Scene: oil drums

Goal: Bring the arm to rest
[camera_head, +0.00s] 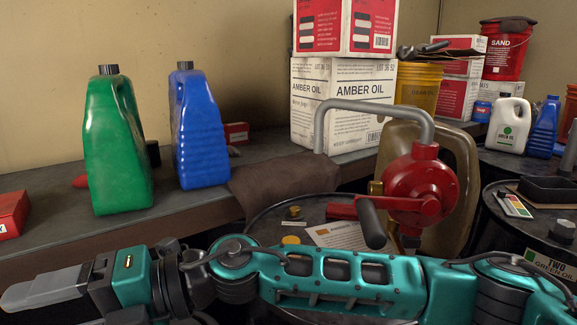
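My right arm comes in from the right and lies across the bottom of the head view. Its gripper (42,289) is at the lower left, pointing left, in front of the shelf. The grey fingers overlap from this side, so I cannot tell whether they are open or shut. No object shows in them. My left gripper is not in view.
A green jug (117,150) and a blue jug (199,130) stand on the shelf (60,230). Beyond my arm, a red hand pump (420,185) with a grey pipe stands at a dark drum (262,222). Amber oil boxes (340,100) are stacked behind.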

